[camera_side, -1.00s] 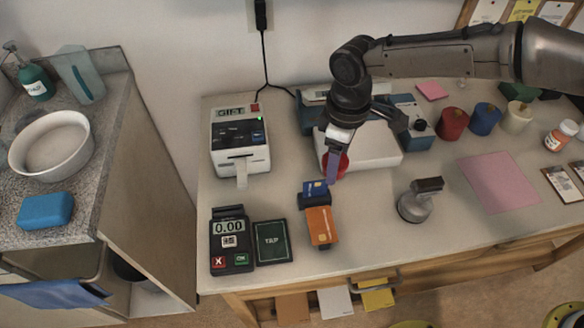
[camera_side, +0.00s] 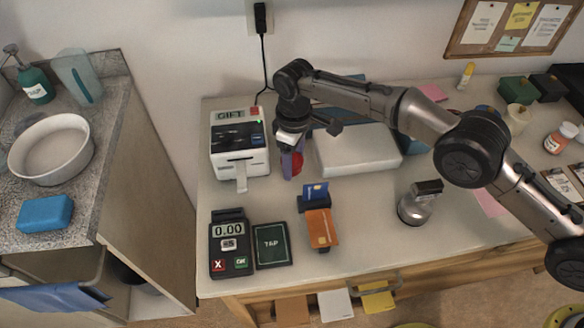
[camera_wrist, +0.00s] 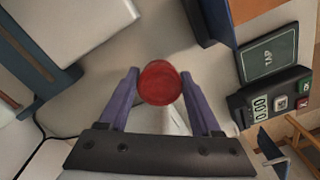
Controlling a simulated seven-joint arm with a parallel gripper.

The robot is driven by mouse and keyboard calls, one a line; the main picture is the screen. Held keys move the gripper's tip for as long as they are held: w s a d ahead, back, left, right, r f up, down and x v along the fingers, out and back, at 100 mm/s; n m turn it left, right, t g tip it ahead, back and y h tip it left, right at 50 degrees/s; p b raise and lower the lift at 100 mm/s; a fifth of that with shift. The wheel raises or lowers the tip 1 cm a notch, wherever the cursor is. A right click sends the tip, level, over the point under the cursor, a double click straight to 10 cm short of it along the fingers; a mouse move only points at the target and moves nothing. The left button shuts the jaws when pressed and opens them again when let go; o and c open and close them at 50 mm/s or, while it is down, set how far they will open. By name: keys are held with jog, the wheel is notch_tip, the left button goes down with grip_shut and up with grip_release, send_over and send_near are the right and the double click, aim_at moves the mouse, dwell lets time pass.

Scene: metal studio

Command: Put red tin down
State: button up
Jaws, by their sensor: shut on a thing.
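My gripper (camera_side: 293,166) is shut on a round red tin (camera_side: 298,162). It is between the label printer and the flat white box, low over the table. In the wrist view, the tin (camera_wrist: 160,83) shows as a red disc between the two purple fingers of my gripper (camera_wrist: 160,88). One finger partly covers the tin in the side view. I cannot tell whether its underside touches the table.
A label printer marked GIFT (camera_side: 238,140) stands just left of my gripper. The white box (camera_side: 357,150) is to its right. A card stand (camera_side: 314,203), card reader (camera_side: 230,245) and dark TAP pad (camera_side: 272,243) are nearer the front. A metal stamp-like object (camera_side: 416,205) stands farther right.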

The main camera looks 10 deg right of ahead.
jog(key=shift+w+a+f, duration=0.1)
jog(key=shift+a+f, duration=0.05)
jog(key=shift+f, duration=0.15)
jog(key=shift+w+f, duration=0.1)
jog(key=shift+f, duration=1.5)
jog(key=shift+f, duration=0.15)
jog(key=o, duration=1.4)
jog(key=shift+r, duration=3.9)
jog(key=shift+r, duration=0.1)
